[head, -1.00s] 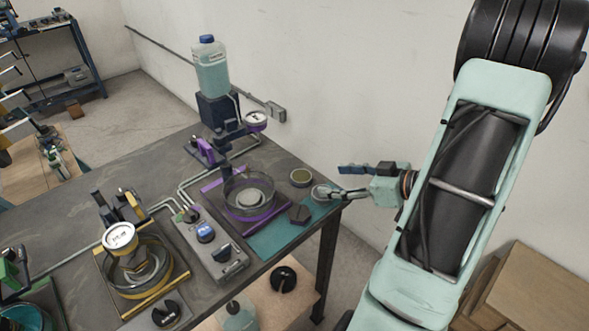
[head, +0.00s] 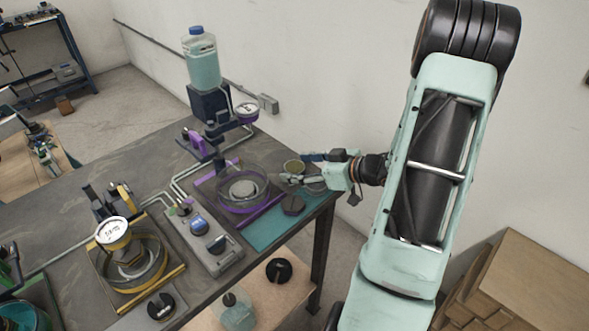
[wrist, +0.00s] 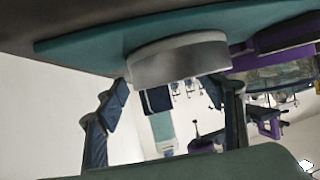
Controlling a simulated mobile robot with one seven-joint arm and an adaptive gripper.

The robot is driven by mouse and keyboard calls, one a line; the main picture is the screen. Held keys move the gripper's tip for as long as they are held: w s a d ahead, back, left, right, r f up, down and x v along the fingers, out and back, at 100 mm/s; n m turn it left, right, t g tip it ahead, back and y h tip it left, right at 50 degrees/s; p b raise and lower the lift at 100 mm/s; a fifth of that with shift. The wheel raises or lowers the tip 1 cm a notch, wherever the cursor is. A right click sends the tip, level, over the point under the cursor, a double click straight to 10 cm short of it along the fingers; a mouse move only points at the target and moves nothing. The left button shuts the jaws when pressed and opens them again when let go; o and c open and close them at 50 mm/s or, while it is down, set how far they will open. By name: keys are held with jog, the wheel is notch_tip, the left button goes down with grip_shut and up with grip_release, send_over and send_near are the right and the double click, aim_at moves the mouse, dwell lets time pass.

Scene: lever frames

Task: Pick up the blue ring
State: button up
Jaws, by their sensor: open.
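I cannot make out a ring that is clearly blue. My gripper (head: 292,169) is open over these pieces, coming from the right. In the wrist view, which looks upside down, a grey round piece (wrist: 180,62) stands on the mat between the two fingers of my gripper (wrist: 176,88). I see no grip on it.
A purple-framed glass dish (head: 240,190) stands left of the mat. A control box with knobs (head: 212,240) and a yellow-framed dish with a gauge (head: 130,260) are farther left. A bottle (head: 202,62) stands on a pedestal behind. The wall is close behind the table.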

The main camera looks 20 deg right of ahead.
jog(key=c, duration=1.4)
jog(key=shift+r, duration=0.15)
